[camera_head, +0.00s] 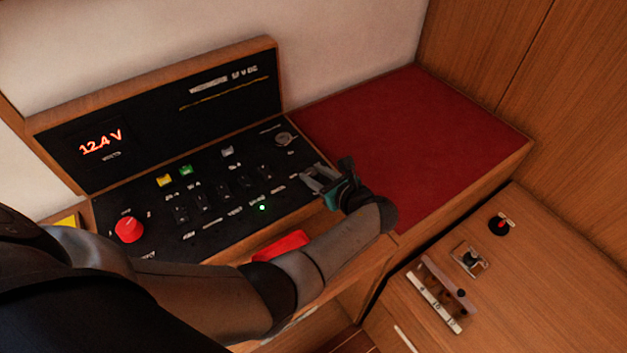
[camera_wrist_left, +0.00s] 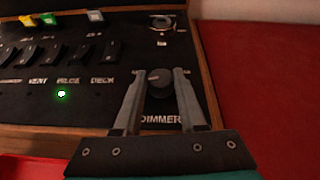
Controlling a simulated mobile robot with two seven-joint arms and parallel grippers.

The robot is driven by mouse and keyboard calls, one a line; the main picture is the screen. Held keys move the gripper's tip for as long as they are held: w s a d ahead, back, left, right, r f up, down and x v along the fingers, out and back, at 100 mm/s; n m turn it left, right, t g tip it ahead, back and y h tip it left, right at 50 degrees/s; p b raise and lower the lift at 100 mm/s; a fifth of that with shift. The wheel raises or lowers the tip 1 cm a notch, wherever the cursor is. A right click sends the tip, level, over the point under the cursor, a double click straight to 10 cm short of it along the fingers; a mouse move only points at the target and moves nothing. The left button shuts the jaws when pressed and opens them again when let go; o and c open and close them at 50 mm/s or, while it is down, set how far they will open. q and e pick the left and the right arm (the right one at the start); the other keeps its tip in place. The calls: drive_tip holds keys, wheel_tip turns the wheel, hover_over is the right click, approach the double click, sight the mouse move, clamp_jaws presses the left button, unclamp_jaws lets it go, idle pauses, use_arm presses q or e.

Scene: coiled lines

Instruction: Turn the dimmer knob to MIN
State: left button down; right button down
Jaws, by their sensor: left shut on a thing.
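The dimmer knob (camera_wrist_left: 159,83) is a small dark round knob above the word DIMMER on the black panel, in the left wrist view. My left gripper (camera_wrist_left: 160,76) has its two grey fingers on either side of the knob and is shut on it. In the head view my left gripper (camera_head: 312,178) is at the right end of the panel (camera_head: 215,240), and it hides the knob there. A MIN mark is not readable in either view. My right gripper is not in view.
A red button (camera_head: 129,229) sits at the panel's left, with several black switches (camera_head: 223,188) between. A keyed round fitting (camera_head: 284,138) is above the knob. A red cushioned top (camera_head: 410,130) lies clear to the right. A wooden cabinet (camera_head: 540,270) carries other controls.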

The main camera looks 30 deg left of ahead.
use_arm(q)
drive_tip(key=shift+w+d+f+n+g+y+b, duration=0.1)
drive_tip(key=shift+n+g+y+b, duration=0.25)
drive_tip(key=shift+n+g+b, duration=0.55)
drive_tip(key=shift+w+n+g+y+b, duration=0.1)
drive_tip(key=shift+n+g+y+b, duration=0.25)
drive_tip(key=shift+n+g+b, duration=0.5)
drive_tip(key=shift+c, duration=2.4)
unclamp_jaws()
